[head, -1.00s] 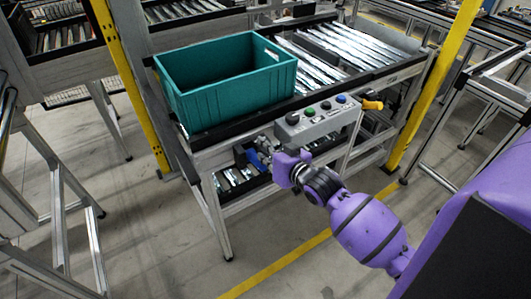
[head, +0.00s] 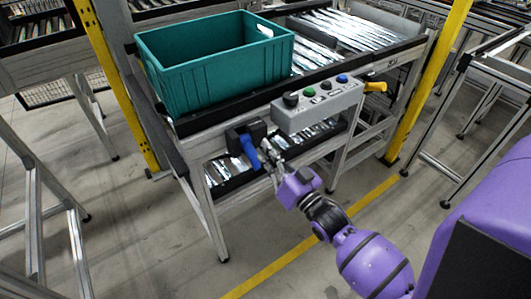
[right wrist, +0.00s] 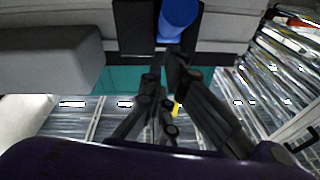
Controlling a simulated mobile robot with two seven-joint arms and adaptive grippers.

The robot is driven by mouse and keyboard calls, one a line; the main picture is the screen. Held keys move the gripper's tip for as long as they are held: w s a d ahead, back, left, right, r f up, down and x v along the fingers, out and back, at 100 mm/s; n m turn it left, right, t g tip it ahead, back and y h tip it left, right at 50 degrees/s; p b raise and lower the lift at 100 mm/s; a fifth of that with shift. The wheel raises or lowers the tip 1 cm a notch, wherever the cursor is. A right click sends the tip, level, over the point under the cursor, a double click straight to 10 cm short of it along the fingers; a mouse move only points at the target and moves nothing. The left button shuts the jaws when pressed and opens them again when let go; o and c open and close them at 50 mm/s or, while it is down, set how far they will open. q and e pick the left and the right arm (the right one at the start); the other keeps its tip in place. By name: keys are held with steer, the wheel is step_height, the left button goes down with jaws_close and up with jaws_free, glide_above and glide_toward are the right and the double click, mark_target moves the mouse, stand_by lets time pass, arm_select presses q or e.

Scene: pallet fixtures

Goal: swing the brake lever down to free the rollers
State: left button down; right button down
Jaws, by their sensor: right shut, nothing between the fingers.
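A blue lever (head: 249,150) sits on a black block (head: 236,134) at the front rail of the roller stand, below the green crate. It points down and slightly right in the head view. My right gripper (head: 267,149) is shut and empty, just right of the blue lever, fingertips close to it. In the right wrist view the lever (right wrist: 178,18) shows at the top, and the shut fingertips (right wrist: 174,62) are right by it; I cannot tell whether they touch. My left gripper is out of view.
A green crate (head: 205,83) stands on the stand's rollers (head: 345,32). A lower shelf (head: 222,172) holds metal parts. Yellow posts (head: 432,75) flank the stand. Floor in front is clear.

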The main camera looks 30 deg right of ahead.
steer(key=shift+s+f, duration=0.1)
steer(key=shift+f, duration=0.55)
steer(key=shift+f+b, duration=0.15)
steer(key=shift+b, duration=0.15)
